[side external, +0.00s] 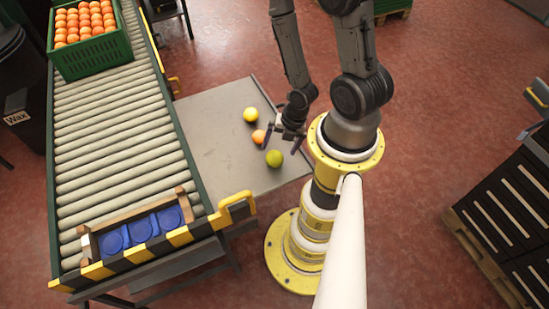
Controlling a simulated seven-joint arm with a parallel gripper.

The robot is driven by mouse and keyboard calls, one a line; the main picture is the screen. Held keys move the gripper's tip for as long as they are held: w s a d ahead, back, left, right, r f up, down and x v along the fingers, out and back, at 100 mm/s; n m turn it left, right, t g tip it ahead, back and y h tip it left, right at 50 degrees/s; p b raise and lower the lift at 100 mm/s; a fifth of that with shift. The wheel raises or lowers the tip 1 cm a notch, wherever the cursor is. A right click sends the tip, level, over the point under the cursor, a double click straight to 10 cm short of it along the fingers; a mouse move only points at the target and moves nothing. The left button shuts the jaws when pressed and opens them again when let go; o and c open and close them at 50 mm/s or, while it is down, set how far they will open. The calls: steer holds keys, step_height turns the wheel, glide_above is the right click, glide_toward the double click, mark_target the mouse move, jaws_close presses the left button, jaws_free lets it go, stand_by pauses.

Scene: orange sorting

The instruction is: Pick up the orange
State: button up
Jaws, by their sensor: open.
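The orange (258,136) lies on the grey metal table (205,125), between a yellow fruit (250,115) behind it and a green fruit (274,158) in front of it. My gripper (281,146) is open and points down just right of the orange. One dark finger shows close by the orange and seems to overlap its right side in the picture. The other finger is to the right, near the green fruit. I cannot tell whether any finger touches a fruit, or how high the fingertips are.
A roller conveyor (115,125) runs along the left of the table. A green crate (92,58) full of oranges stands on its far end. A wooden-framed blue tray (143,231) sits at its near end. The table's left part is clear. Black crates (510,220) stand at the right.

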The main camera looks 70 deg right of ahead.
mark_target(277, 153)
steer(key=shift+x, duration=2.5)
steer(key=c, duration=1.4)
